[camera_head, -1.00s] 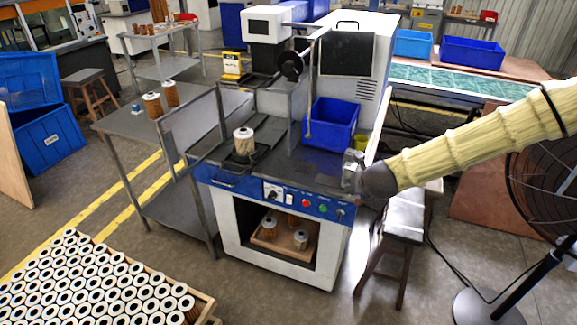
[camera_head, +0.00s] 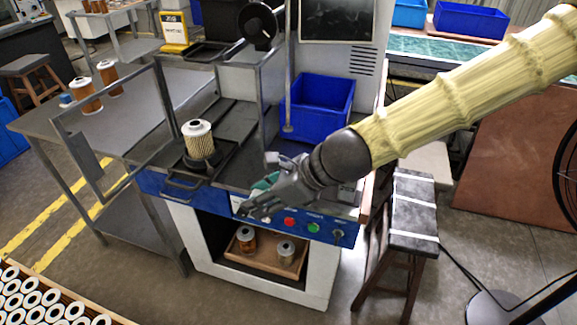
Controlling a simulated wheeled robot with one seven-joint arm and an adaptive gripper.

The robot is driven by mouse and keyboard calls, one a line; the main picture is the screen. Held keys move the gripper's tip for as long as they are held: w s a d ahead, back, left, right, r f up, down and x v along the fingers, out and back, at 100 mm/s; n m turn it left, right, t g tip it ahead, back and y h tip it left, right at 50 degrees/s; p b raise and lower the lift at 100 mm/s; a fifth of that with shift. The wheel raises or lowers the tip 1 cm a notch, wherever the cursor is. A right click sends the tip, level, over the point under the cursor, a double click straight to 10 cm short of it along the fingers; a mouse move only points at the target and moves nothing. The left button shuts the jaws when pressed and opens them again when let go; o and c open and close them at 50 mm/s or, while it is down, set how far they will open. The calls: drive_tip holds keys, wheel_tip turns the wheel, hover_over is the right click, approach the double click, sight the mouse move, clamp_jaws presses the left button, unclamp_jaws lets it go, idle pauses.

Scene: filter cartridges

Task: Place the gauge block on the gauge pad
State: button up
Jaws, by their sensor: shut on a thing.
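My gripper (camera_head: 256,203) is over the front edge of the machine's deck, at the blue control panel, with its fingers pointing left and down. It is shut on the gauge block, which the fingers hide almost wholly. A small teal patch (camera_head: 267,181) shows just behind the fingers; I cannot tell whether it is part of the block or of the gauge pad. I cannot make out the gauge pad for certain; my gripper and wrist cover this part of the deck.
A filter cartridge (camera_head: 198,139) stands on the deck left of my gripper. A blue bin (camera_head: 320,106) stands behind it. A tray (camera_head: 284,263) with two cartridges sits in the opening below. A stool (camera_head: 412,212) stands at right. A metal-framed guard (camera_head: 77,155) stands left.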

drive_tip(key=w+d+p, duration=0.1)
drive_tip(key=w, duration=0.4)
drive_tip(key=w+d+p, duration=0.1)
drive_tip(key=w+d, duration=0.1)
drive_tip(key=w, duration=0.4)
drive_tip(key=w+d+p, duration=0.1)
drive_tip(key=w+d, duration=0.1)
drive_tip(key=w, duration=0.3)
drive_tip(key=shift+w+d, duration=0.1)
drive_tip(key=shift+w, duration=0.25)
drive_tip(key=shift+w+d+f, duration=0.15)
drive_tip(key=shift+w, duration=0.1)
drive_tip(key=shift+f, duration=1.6)
drive_tip(key=shift+f, duration=0.1)
drive_tip(key=o, duration=1.3)
drive_tip(key=shift+c, duration=0.2)
drive_tip(key=p+v, duration=0.1)
drive_tip(key=v, duration=1.1)
